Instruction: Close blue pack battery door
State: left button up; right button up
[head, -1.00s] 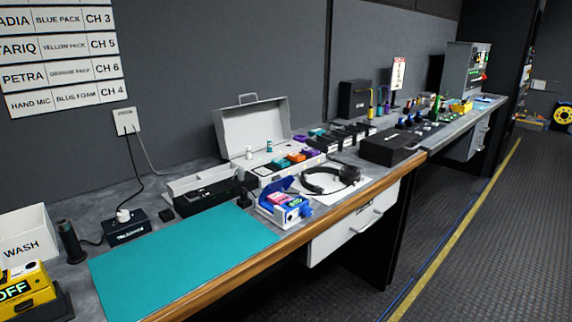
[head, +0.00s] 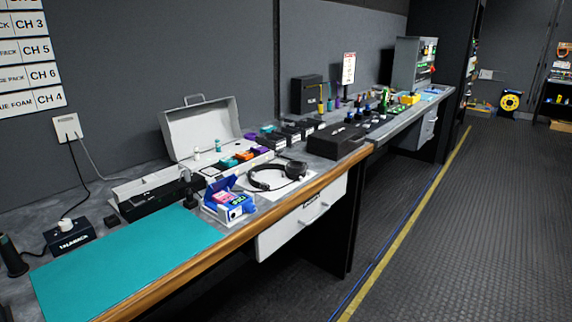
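The blue pack (head: 229,204) sits on the bench near its wooden front edge, just right of the teal mat. Its blue door (head: 219,187) stands raised at the left and back. Pink and white parts show in the opened body. Neither of my grippers is in the head view.
The teal mat (head: 125,262) is bare. A headset (head: 278,178) lies on a white sheet right of the pack. Behind stand an open grey case (head: 201,132) and a long black unit (head: 160,197). A black case (head: 336,142) lies further right. The floor (head: 450,230) in front is clear.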

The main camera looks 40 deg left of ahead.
aim_at(230, 181)
jog(key=z, duration=0.05)
jog(key=i, duration=3.85)
jog(key=u, duration=3.5)
